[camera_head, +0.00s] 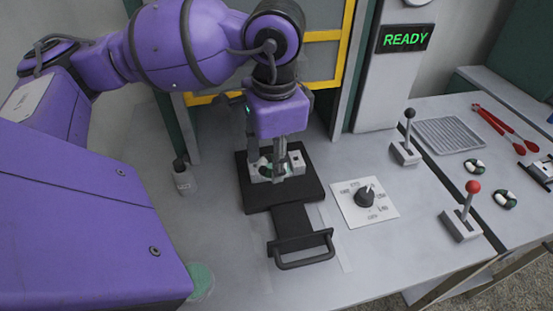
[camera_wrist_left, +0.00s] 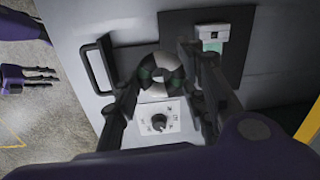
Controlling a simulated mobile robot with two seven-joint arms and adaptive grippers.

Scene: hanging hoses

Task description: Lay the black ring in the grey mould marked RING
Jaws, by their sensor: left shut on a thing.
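My left gripper (camera_head: 280,172) points down over a black plate (camera_head: 255,203) with a front handle. It is shut on a ring (camera_wrist_left: 163,72) with dark and white segments, which shows between its fingers in the left wrist view. A light grey block (camera_head: 297,160), likely the mould, sits on the plate beneath the gripper, partly hidden by the fingers. The block also shows in the left wrist view (camera_wrist_left: 211,32), with a greenish patch. No RING marking is readable, and I cannot tell whether the ring touches the block. My right gripper (camera_wrist_left: 50,75) is small at the left edge there, its fingers apart.
A dial panel (camera_head: 382,212) is right of the plate. A black-knobbed lever (camera_head: 406,150) and a red-knobbed lever (camera_head: 462,222) stand farther right. Two segmented rings (camera_head: 475,165) (camera_head: 505,199), a rack (camera_head: 450,138) and red tongs (camera_head: 505,125) lie beyond. A small bottle (camera_head: 184,178) stands left.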

